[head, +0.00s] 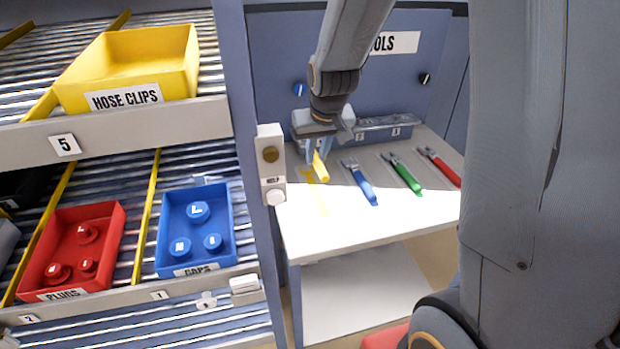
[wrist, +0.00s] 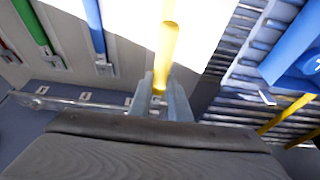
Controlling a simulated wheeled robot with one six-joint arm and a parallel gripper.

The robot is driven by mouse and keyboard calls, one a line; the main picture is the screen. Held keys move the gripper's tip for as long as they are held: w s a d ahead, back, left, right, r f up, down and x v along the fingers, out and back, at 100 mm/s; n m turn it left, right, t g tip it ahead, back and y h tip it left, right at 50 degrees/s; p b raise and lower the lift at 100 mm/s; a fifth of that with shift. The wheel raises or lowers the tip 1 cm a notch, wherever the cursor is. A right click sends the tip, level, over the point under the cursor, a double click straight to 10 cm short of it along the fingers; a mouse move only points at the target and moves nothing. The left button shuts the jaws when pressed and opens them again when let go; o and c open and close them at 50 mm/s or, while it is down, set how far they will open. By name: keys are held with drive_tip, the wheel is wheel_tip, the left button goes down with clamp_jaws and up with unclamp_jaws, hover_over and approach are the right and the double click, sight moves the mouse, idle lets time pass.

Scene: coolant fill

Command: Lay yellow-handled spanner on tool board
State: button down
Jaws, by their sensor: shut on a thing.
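My gripper (head: 318,152) is over the left end of the tool board (head: 380,153), with its fingers pointing down. It is shut on the yellow-handled spanner (head: 320,168). In the wrist view the yellow handle (wrist: 168,45) sticks out away from the fingers (wrist: 160,100); the spanner's head is hidden by the gripper. A yellow outline mark (head: 311,177) shows on the board just below. I cannot tell whether the spanner touches the board. Blue (head: 361,183), green (head: 403,174) and red (head: 440,167) handled spanners lie on the board in a row to the right.
A clear rail with numbered labels (head: 385,122) runs behind the spanners. A post with a HELP box (head: 271,165) stands close on the left. Left of it is a rack with a yellow HOSE CLIPS bin (head: 135,62), a red PLUGS bin (head: 112,222) and a blue CAPS bin (head: 222,205).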

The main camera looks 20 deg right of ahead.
drive_tip(key=p, duration=0.2)
hover_over(315, 190)
drive_tip(key=s, duration=0.2)
drive_tip(key=f, duration=0.6)
drive_tip(key=shift+w, duration=0.25)
drive_tip(key=shift+f, duration=1.85)
drive_tip(key=shift+b, duration=0.35)
drive_tip(key=shift+f, duration=0.2)
drive_tip(key=c, duration=1.6)
unclamp_jaws()
drive_tip(key=shift+c, duration=0.2)
drive_tip(key=shift+r, duration=0.2)
